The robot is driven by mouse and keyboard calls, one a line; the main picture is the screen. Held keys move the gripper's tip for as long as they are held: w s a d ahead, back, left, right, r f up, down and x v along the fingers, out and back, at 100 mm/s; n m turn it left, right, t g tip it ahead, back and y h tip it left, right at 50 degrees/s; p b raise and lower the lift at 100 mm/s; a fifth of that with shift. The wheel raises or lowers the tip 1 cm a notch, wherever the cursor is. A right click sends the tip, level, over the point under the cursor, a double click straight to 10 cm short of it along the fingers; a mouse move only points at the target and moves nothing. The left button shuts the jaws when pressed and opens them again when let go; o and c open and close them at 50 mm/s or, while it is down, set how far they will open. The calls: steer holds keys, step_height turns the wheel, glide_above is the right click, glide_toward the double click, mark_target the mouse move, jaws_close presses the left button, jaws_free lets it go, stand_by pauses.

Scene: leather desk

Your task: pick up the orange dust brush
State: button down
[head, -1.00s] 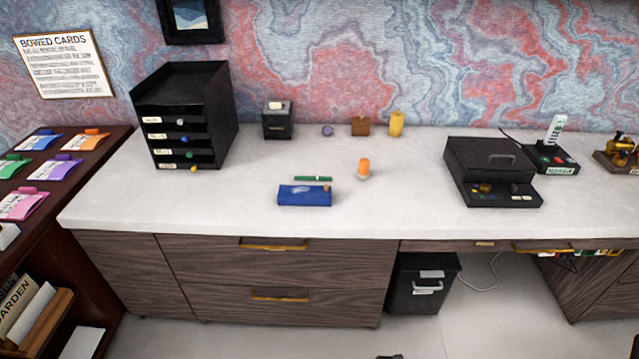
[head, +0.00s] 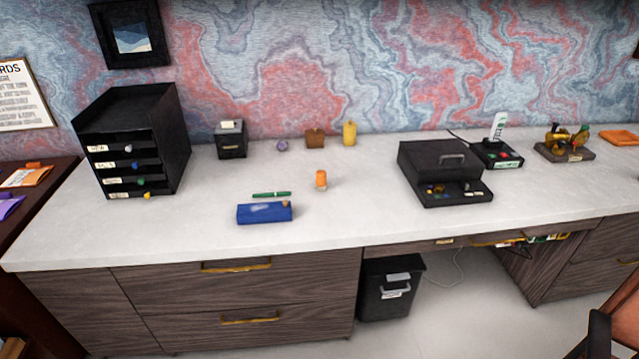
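A small object with an orange top and a paler lower end (head: 321,180) stands upright on the white desk top (head: 370,213), near its middle. It looks like the orange dust brush, though its bristles are too small to make out. A green pen (head: 271,194) lies to its left, and a blue case (head: 264,213) lies in front of the pen. Nothing touches the brush. My gripper is not in view.
A black drawer tower (head: 132,140) stands at the left of the desk. A black box (head: 445,172) with an open front tray is right of the brush. A brown chair (head: 613,325) is at the lower right. The desk around the brush is clear.

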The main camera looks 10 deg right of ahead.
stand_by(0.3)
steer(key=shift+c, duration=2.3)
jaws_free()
